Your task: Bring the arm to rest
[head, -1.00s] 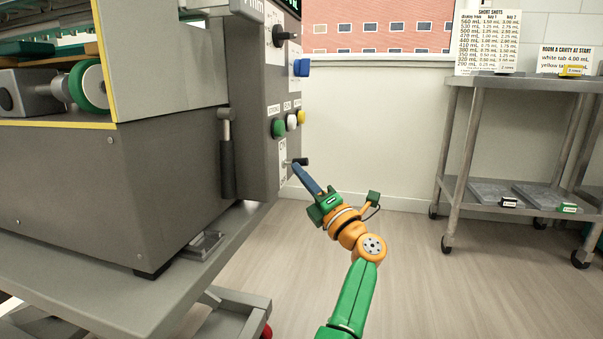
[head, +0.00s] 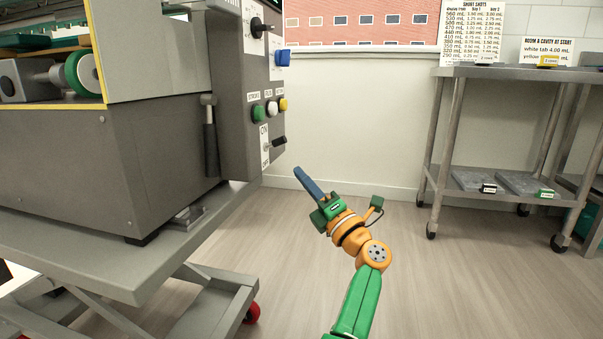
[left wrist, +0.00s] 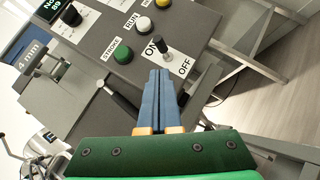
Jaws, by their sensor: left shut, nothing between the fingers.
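My left gripper (head: 299,172) is shut and empty, its blue fingers together and pointing up and left. In the head view it hangs in the air just right of and below the ON/OFF switch lever (head: 279,142) on the grey machine's control panel (head: 237,118). In the left wrist view the closed fingers (left wrist: 159,73) point at the panel, with the dark lever (left wrist: 162,43) beyond their tips, by the ON and OFF labels. A gap shows between fingers and lever in the head view. My right gripper is not in view.
Green, white and yellow buttons (head: 272,108) sit above the switch. The machine stands on a grey lift table (head: 120,265) at left. A metal shelf cart (head: 500,205) with trays stands at right. Open floor lies between them.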

